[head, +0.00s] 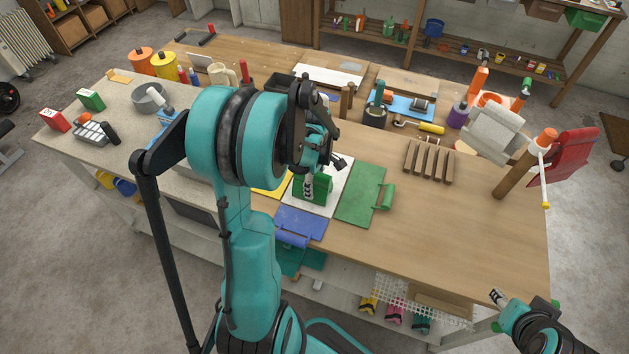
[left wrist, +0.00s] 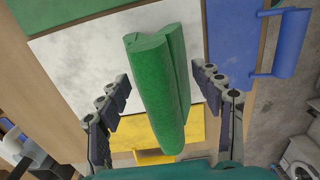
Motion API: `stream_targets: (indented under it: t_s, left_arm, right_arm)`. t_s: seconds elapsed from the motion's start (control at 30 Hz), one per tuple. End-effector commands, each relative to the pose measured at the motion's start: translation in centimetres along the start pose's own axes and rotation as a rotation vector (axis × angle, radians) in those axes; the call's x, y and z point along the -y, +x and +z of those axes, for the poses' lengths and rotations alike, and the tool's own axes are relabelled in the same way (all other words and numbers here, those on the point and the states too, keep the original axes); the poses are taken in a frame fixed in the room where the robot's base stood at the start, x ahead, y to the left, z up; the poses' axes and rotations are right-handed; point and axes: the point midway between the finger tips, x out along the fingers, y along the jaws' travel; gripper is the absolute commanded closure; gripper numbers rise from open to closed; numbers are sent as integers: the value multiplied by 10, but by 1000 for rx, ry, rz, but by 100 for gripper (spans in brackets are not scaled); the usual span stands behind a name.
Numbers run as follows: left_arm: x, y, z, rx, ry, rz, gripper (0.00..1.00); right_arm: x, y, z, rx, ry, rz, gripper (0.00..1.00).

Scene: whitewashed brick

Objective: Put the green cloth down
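The green cloth (head: 314,190) is a folded, thick bundle at the white square panel (head: 335,178) on the workbench. In the left wrist view the cloth (left wrist: 158,90) lies between the two fingers of my left gripper (left wrist: 165,95), over the white panel (left wrist: 75,62). Gaps show on both sides, so the left gripper is open and not clamped on the cloth. In the head view my left arm hides part of this gripper. My right gripper (head: 497,296) is off the bench's front right edge, away from the cloth; its finger opening is too small to judge.
Around the white panel lie a green panel (head: 358,197), a blue one (head: 301,223) and a yellow one (head: 271,183), some with rolled edges. A slotted wooden rack (head: 428,163) stands farther right. The bench's front right (head: 460,235) is clear. Tools and containers crowd the back.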

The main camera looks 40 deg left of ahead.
Motion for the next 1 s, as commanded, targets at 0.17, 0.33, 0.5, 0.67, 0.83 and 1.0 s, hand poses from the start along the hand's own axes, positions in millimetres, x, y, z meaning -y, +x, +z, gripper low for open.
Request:
stream_targets:
  t_s: [0.17, 0.33, 0.5, 0.67, 0.83, 1.0]
  left_arm:
    - [0, -1, 0, 0, 0, 0, 34]
    - [0, -19, 0, 0, 0, 0, 34]
    - [0, -57, 0, 0, 0, 0, 34]
    - [0, -92, 0, 0, 0, 0, 34]
    - [0, -115, 0, 0, 0, 0, 34]
    - [4, -128, 8, -3, 60, 18, 34]
  right_arm:
    - [0, -1, -1, 0, 0, 0, 60]
    - [0, -7, -5, 0, 0, 0, 60]
    - [0, -15, -11, 0, 0, 0, 60]
    - [0, -22, -16, 0, 0, 0, 60]
    - [0, -25, -18, 0, 0, 0, 60]
    - [0, -26, -19, 0, 0, 0, 60]
